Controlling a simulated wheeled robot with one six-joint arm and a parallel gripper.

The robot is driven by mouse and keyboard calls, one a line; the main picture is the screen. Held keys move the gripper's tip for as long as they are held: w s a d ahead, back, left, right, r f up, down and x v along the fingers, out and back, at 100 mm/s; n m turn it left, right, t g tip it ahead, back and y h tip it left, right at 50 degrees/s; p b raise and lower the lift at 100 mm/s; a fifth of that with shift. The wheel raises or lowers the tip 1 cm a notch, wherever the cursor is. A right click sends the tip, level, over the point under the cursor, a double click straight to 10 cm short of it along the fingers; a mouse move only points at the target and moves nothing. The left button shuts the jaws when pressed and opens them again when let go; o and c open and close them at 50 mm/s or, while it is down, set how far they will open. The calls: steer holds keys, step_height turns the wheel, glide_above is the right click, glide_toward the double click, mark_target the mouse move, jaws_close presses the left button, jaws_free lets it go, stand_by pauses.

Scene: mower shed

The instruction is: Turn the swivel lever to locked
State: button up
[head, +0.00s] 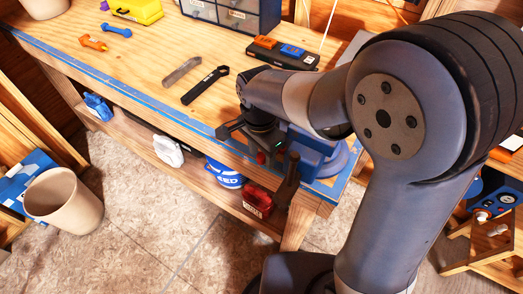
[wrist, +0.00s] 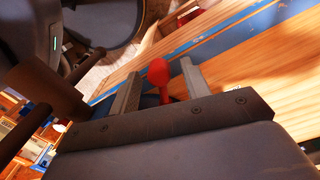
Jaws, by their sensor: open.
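A red-knobbed lever (wrist: 158,72), which looks like the swivel lever, shows in the wrist view. Its knob stands between the two fingers of my open gripper (wrist: 160,80), nearer the right finger; I cannot tell whether either touches it. In the head view my gripper (head: 250,140) is low at the bench's front edge, beside a blue vise (head: 309,151). A small red spot (head: 262,157) shows by the gripper there, perhaps the knob. My arm hides much of the vise. No lock marking can be read.
The wooden bench (head: 130,62) has a blue front edge. A dark strap-like tool (head: 205,85), a grey bar (head: 182,71) and a black case (head: 283,52) lie on it. A lower shelf holds a red box (head: 257,201). A beige bin (head: 64,197) stands on the floor at left.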

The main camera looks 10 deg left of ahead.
jaws_close()
stand_by(0.4)
